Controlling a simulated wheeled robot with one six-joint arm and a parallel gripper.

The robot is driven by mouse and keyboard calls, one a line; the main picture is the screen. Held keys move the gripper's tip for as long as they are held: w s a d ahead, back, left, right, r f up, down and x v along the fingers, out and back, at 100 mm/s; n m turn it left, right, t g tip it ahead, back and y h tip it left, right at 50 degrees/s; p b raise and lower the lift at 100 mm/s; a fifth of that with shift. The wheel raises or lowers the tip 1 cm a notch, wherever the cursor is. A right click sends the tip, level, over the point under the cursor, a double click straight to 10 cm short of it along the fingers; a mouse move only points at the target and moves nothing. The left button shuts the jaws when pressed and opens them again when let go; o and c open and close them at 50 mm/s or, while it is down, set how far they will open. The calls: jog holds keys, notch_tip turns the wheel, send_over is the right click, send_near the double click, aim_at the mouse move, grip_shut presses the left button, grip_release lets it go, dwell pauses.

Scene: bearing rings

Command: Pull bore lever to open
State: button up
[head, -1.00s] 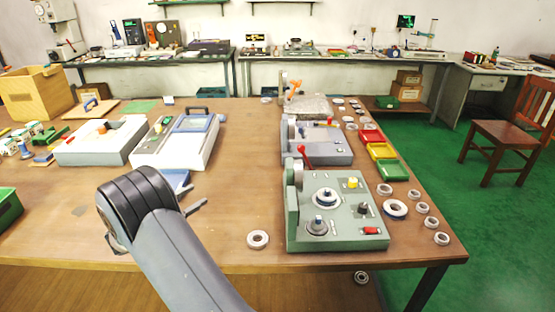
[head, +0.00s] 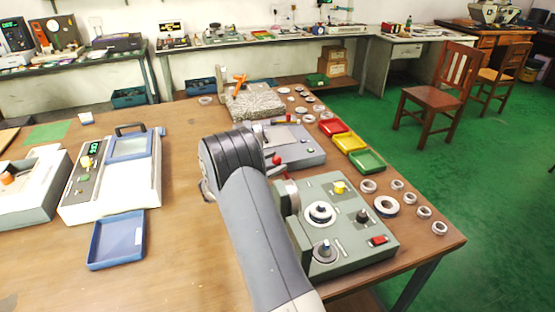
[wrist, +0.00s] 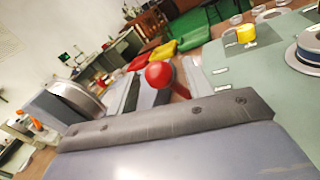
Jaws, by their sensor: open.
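The lever with a red ball knob (head: 276,160) stands at the back left of the green bench gauge (head: 336,257), partly hidden by my arm. In the wrist view its red knob (wrist: 159,74) is near the picture's middle, with part of its red stem showing. My gripper (wrist: 165,125) shows only as a broad grey part with a dark bolted edge low in the wrist view; its fingertips are not clear. It is open, on the near side of the knob, with no visible hold on it. In the head view my arm hides the gripper.
A round silver dial (wrist: 78,98) is left of the knob in the wrist view. A yellow knob (head: 339,187) and a ringed hub (head: 320,213) are on the gauge top. A grey gauge (head: 300,146) stands behind. Red, yellow and green trays (head: 367,161) and loose rings lie right.

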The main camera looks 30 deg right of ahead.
jog(key=shift+w+d, duration=0.1)
jog(key=shift+d, duration=0.75)
jog(key=shift+c, duration=0.3)
grip_shut()
